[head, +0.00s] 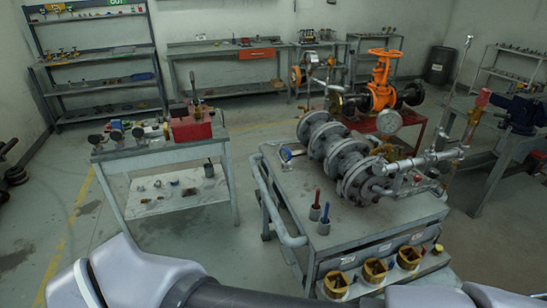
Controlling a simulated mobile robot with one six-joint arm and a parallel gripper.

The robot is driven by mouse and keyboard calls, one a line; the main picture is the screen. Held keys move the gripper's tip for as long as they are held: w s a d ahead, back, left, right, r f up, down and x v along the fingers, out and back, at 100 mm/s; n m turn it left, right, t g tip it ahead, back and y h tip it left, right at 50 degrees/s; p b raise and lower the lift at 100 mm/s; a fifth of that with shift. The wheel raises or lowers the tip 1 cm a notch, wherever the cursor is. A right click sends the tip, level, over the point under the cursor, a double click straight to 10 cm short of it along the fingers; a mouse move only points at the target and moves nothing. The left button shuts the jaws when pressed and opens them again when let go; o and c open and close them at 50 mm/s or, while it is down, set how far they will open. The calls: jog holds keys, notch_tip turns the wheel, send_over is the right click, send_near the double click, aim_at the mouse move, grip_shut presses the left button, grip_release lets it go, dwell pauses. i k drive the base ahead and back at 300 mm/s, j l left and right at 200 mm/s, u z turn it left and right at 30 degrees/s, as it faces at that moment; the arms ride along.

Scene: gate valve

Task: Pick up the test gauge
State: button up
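Several round items could be gauges, and I cannot tell which is the test gauge. A small round blue-and-white item (287,155) sits at the left edge of the grey cart's top (385,213). A large pale round dial (389,121) is by the orange valve (381,78). Another round dial (296,76) is on the pipework behind. Small dark round items (95,139) lie at the left end of the left table (157,148). My gripper is out of view; only parts of my own arm show along the bottom.
A flanged pipe assembly (340,153) covers much of the cart top. Yellow-brown fittings (375,269) sit on the cart's front ledge. Floor between is clear.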

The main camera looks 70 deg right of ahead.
aim_at(285, 154)
jog(key=i+l+z, duration=0.35)
jog(key=z, duration=0.15)
jog(key=i+l+z, duration=0.1)
jog(key=i+z, duration=0.9)
jog(key=i+j+z, duration=0.2)
jog(key=i+z, duration=0.3)
jog(key=i+l+z, duration=0.1)
jog(key=i+z, duration=0.2)
jog(key=z, duration=0.15)
jog(key=i+z, duration=0.25)
jog(key=z, duration=0.25)
jog(key=i+j+z, duration=0.1)
jog(key=i+z, duration=0.2)
jog(key=z, duration=0.15)
jog(key=i+j+z, duration=0.2)
jog(key=z, duration=0.25)
jog(key=i+j+z, duration=0.25)
jog(key=z, duration=0.25)
